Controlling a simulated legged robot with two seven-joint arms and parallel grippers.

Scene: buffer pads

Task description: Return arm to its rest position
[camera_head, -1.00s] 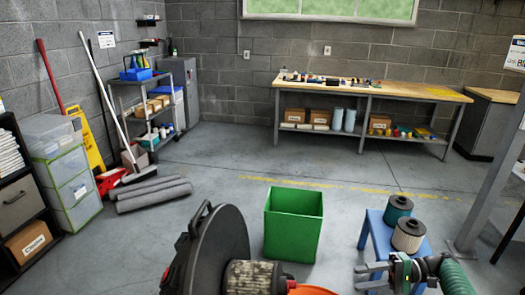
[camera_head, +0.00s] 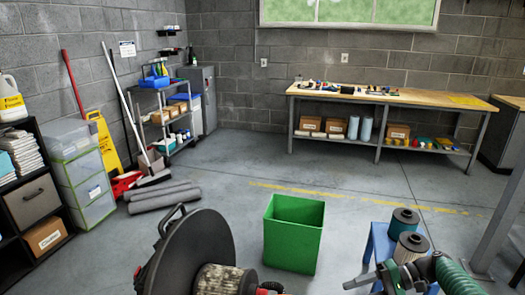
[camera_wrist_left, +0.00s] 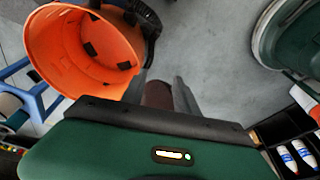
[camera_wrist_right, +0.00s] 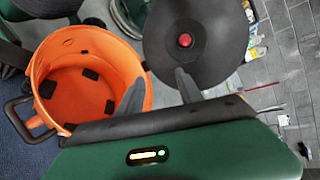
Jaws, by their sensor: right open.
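My right gripper (camera_head: 362,281) is at the bottom right of the head view, in front of the blue stool. In the right wrist view its two fingers (camera_wrist_right: 158,88) stand apart with nothing between them. My left gripper's fingers (camera_wrist_left: 160,95) are also apart in the left wrist view. A brown thing (camera_wrist_left: 158,95) shows between them; I cannot tell whether it is held. A black round lid (camera_head: 190,258) with a handle stands on edge at the bottom of the head view, a dirty filter (camera_head: 218,281) projecting from it. An orange tub (camera_wrist_left: 80,50) is open and empty.
A green bin (camera_head: 293,233) stands open on the floor in the middle. A blue stool (camera_head: 379,242) bears two filters (camera_head: 404,220). A workbench (camera_head: 375,95) runs along the back wall. Grey rolls (camera_head: 163,196) lie on the left. The floor behind the bin is clear.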

